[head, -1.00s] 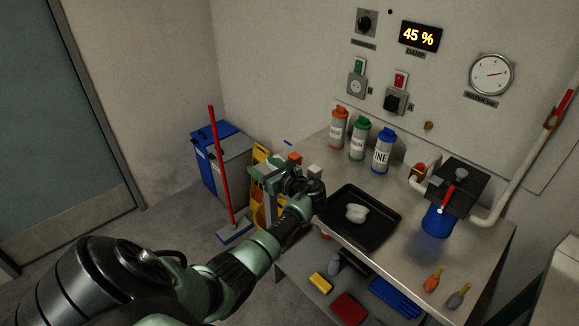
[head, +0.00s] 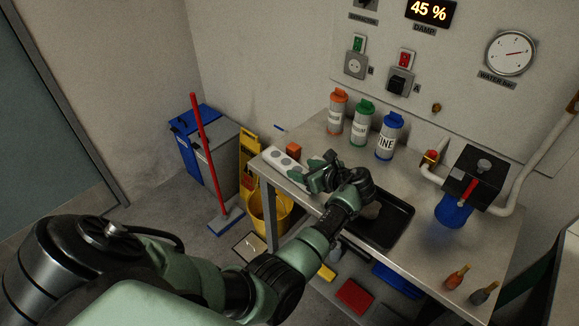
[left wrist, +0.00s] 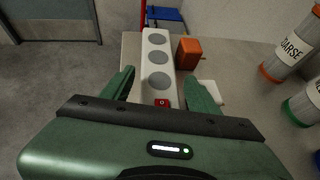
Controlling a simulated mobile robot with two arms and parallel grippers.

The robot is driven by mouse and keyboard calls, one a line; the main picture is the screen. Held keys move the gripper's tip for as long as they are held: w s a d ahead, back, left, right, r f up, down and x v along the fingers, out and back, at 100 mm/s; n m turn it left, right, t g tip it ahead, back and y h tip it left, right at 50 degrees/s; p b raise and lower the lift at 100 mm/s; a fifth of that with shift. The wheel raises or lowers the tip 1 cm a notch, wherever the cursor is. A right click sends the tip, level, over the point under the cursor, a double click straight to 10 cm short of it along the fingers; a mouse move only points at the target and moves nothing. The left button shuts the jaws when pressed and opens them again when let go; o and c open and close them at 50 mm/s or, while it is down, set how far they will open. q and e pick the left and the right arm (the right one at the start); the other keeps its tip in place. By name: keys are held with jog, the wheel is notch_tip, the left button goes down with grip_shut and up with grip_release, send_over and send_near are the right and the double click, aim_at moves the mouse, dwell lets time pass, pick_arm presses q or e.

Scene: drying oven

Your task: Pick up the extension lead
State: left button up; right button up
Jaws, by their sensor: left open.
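The extension lead is a long white strip with round grey sockets and a red switch. It lies on the left end of the metal bench in the head view (head: 285,163), and its sockets show clearly in the left wrist view (left wrist: 157,60). My left gripper (head: 318,172) is open above the bench at the near end of the strip. In the left wrist view its two green fingers (left wrist: 160,88) stand apart, one on each side of the strip's red-switch end. The strip does not look gripped. My right gripper is not in view.
An orange block (left wrist: 188,53) stands close to the strip's right side. Orange, green and blue-capped bottles (head: 389,136) stand behind. A black tray (head: 396,228) lies to the right, partly hidden by my arm. A yellow bucket (head: 268,215) is on the floor below.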

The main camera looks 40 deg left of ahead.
aim_at(290, 165)
pick_arm(q)
jog(key=x, duration=0.3)
jog(key=shift+r+p, duration=0.2)
jog(key=shift+p, duration=0.15)
jog(key=x, duration=0.2)
jog(key=shift+a+f, duration=0.3)
jog(key=c, duration=1.3)
grip_shut()
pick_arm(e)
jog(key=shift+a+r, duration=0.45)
pick_arm(q)
jog(key=shift+r, duration=0.1)
